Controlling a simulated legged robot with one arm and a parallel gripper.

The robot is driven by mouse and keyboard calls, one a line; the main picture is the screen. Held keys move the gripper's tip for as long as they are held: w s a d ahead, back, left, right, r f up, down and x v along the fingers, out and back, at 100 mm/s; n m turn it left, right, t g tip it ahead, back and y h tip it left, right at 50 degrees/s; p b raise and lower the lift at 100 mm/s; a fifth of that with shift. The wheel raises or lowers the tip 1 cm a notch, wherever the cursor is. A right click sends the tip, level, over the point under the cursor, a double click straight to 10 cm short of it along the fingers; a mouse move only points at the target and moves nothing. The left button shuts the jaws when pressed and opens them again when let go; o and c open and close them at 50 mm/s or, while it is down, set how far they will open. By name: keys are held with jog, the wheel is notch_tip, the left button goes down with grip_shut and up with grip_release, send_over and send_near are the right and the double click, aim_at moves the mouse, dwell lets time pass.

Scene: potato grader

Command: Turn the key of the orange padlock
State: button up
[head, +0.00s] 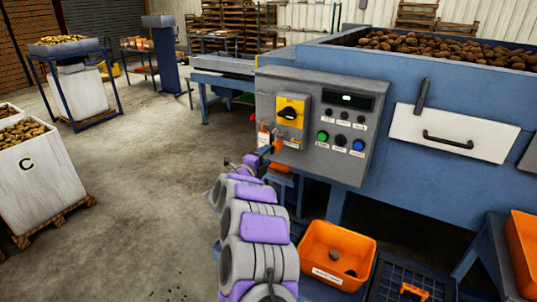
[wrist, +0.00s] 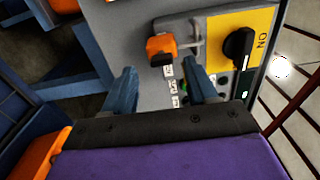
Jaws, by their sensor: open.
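The orange padlock (wrist: 160,46) hangs from a grey shackle or hasp beside the yellow switch plate (wrist: 268,35) in the wrist view, and its dark end faces my gripper. In the head view, the padlock (head: 277,143) is small at the lower left of the control box, partly masked by my gripper. I cannot make out a separate key. My gripper (wrist: 162,72) is open, with one blue finger on each side of the line toward the padlock. The fingertips look short of it, with nothing between them. My gripper (head: 262,153) shows small in the head view.
The grey control box (head: 265,90) carries a black rotary switch (head: 289,113), several buttons and a display. A red-and-white tag (head: 263,137) hangs at its left edge. An orange bin (head: 312,240) stands below. A potato crate (head: 30,180) is far left; open floor lies between.

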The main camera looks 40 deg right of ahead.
jog(key=p+v, duration=0.2)
jog(key=v, duration=1.2)
jog(key=shift+f, duration=0.15)
